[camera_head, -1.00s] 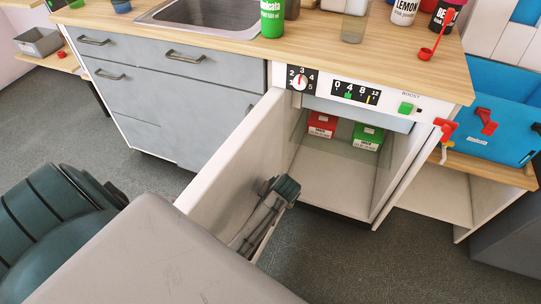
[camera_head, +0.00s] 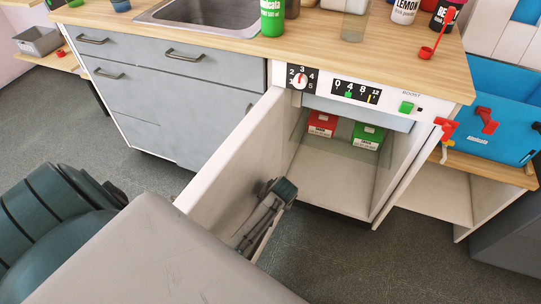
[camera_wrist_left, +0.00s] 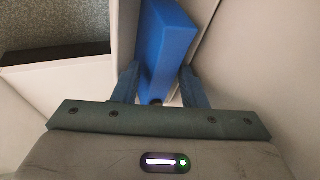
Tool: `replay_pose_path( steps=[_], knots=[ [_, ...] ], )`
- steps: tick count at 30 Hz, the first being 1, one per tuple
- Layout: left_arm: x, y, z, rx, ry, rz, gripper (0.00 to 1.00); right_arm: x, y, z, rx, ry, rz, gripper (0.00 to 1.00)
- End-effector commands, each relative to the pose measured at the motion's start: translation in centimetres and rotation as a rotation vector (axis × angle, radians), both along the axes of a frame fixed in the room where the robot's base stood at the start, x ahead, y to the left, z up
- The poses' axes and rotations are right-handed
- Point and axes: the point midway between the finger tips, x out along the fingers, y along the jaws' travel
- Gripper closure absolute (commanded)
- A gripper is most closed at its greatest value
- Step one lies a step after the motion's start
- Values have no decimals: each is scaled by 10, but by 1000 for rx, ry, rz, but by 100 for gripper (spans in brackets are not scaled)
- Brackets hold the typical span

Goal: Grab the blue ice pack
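The blue ice pack (camera_wrist_left: 168,42) is a flat, upright block at the top centre of the left wrist view, between pale panels. My left gripper (camera_wrist_left: 160,76) has one blue-grey finger on each side of its near end. The fingers stand apart, and I see no clear grip on the pack. In the head view I cannot make out the pack. A grey and dark teal part of my arm shows just inside the open white door, and the fingers are hidden there. My right gripper is not in view.
The white cabinet door (camera_head: 228,160) stands open towards me. Inside the cabinet are a red box (camera_head: 321,124) and a green box (camera_head: 368,135). The wooden counter (camera_head: 220,45) above holds bottles and a sink. A blue crate (camera_head: 490,125) stands at right.

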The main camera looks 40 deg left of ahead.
Motion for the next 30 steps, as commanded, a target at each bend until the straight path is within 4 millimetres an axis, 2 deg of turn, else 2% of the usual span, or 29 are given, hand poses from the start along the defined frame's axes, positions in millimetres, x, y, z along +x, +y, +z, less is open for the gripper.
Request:
replay_pose_path(
  steps=[9, 15, 30],
  knots=[
    [0, 0, -1, 0, 0, 0, 63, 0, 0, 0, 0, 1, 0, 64],
    [0, 0, -1, 0, 0, 0, 100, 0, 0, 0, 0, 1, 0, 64],
    [-1, 1, -1, 1, 2, 1, 100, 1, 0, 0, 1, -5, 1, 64]
  ],
)
